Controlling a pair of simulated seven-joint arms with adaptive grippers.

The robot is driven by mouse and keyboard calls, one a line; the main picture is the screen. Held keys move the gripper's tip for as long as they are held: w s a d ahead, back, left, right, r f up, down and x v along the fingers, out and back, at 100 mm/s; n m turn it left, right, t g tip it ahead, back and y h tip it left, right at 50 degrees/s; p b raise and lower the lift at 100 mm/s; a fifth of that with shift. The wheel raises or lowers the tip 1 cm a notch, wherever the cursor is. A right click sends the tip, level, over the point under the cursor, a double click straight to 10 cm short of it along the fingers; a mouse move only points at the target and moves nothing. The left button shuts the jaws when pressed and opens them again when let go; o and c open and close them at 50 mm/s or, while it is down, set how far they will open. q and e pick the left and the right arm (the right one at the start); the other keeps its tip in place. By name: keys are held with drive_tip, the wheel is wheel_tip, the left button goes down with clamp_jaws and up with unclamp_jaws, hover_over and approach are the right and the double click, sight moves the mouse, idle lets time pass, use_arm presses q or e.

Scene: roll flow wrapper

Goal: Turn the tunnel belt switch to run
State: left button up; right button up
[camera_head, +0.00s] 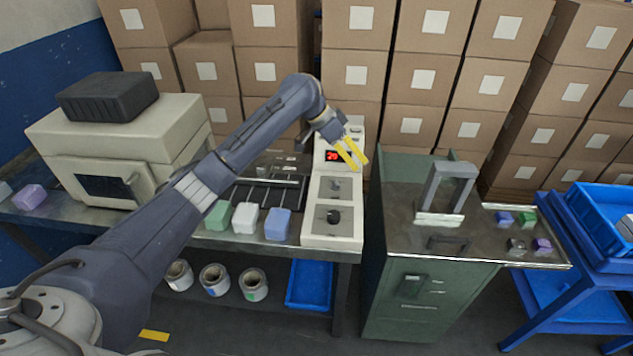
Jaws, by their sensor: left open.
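A pale control panel (317,228) stands at the right end of the long bench, with a lit red display (333,155) on its upright part. On its lower face are a black rotary knob (333,216) and a smaller switch (335,185) above it. Their labels are too small to read, so I cannot tell which one is the tunnel belt switch. My left gripper (359,164) has yellow fingers, open and empty, over the upper right of the panel near the display. It appears apart from both controls. My right gripper is out of view.
A cream machine (120,140) with a black block on top stands at the left. Green, white and blue blocks (245,218) sit along the bench's front edge. A green cabinet (410,295) with a metal frame (447,185) is at right. Stacked cartons (432,75) close off the back.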

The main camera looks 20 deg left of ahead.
use_arm(q)
drive_tip(key=a+n+y, duration=0.1)
drive_tip(key=a+y, duration=0.2)
drive_tip(key=a, duration=0.7)
approach(336, 182)
drive_tip(key=x, duration=0.9)
drive_tip(key=shift+d+f, duration=0.15)
drive_tip(key=shift+f, duration=0.15)
clamp_jaws()
